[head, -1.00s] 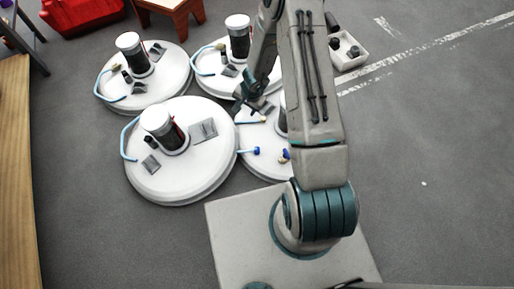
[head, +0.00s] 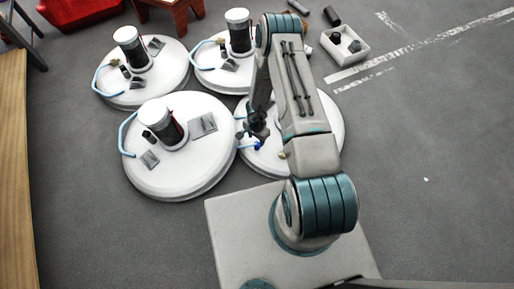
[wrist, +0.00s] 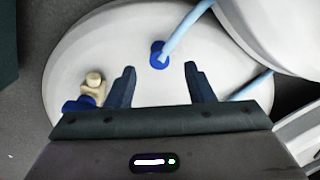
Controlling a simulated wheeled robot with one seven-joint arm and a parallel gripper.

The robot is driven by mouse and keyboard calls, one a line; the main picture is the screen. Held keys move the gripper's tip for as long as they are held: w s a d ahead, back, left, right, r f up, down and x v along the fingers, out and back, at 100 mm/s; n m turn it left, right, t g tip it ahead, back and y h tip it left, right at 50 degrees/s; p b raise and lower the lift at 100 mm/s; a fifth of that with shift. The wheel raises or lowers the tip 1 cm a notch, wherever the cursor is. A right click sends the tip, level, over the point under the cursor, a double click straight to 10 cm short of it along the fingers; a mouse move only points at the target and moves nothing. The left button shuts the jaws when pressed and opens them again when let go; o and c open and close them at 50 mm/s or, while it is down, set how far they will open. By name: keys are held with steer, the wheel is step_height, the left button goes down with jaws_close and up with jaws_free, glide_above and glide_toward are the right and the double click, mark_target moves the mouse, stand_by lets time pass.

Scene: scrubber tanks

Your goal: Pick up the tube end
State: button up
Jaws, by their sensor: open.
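The tube end is a dark blue collar (wrist: 159,60) on a light blue tube (wrist: 187,32). It lies over the white round tank lid (wrist: 110,55). In the wrist view it shows just beyond and between my fingertips, with no finger touching it. In the head view the blue end (head: 258,147) shows by my gripper (head: 256,132), over the nearer right lid (head: 328,135). My gripper (wrist: 159,72) is open and empty, with a dark finger on each side. Its exact height above the lid is unclear.
A beige fitting with a blue part (wrist: 92,90) sits left of my fingers at the lid's edge. Another stretch of light blue tube (wrist: 252,86) lies to the right. More white tanks (head: 180,175) stand to the left. A small white bin (head: 345,45) is at the back.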

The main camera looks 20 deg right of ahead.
mark_target(257, 144)
steer(key=shift+d+f+b, duration=0.15)
steer(key=shift+f+b, duration=1.75)
steer(key=shift+f, duration=1.2)
steer(key=shift+r, duration=0.1)
jaws_close()
